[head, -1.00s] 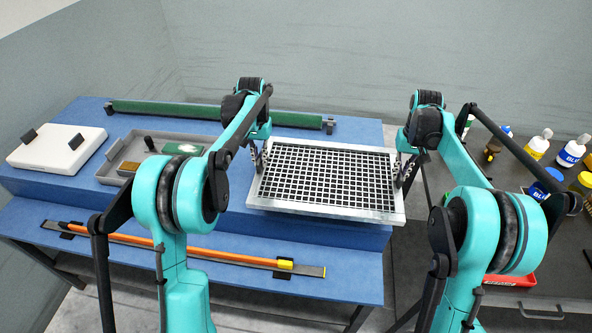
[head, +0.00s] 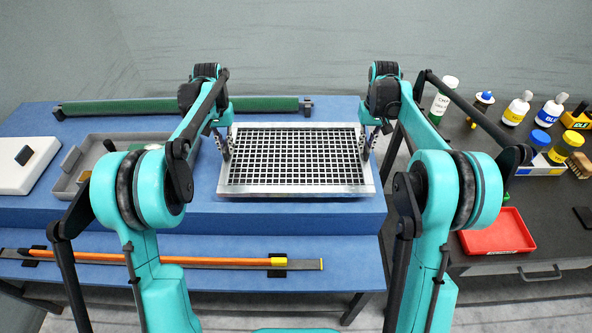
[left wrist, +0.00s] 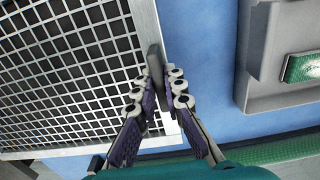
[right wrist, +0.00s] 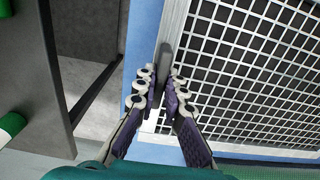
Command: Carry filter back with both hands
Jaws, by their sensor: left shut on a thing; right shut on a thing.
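The filter (head: 296,190) is a silver metal frame with a white grid over a dark inside. It appears in the middle of the head view, above the blue worktop and close to the right end of that top. My left gripper (head: 224,148) is shut on the handle at the filter's left side, and the left wrist view shows its fingers (left wrist: 156,88) pinching that grey handle. My right gripper (head: 368,146) is shut on the right-side handle, also seen between the fingers (right wrist: 162,88) in the right wrist view. I cannot tell whether the filter touches the worktop.
A grey tray (head: 66,186) and a white box (head: 22,165) lie left on the blue table. A green roller (head: 250,104) runs along the back. An orange-handled bar (head: 200,259) lies on the lower front shelf. Right, a dark bench (head: 556,215) holds bottles and a red tray (head: 496,232).

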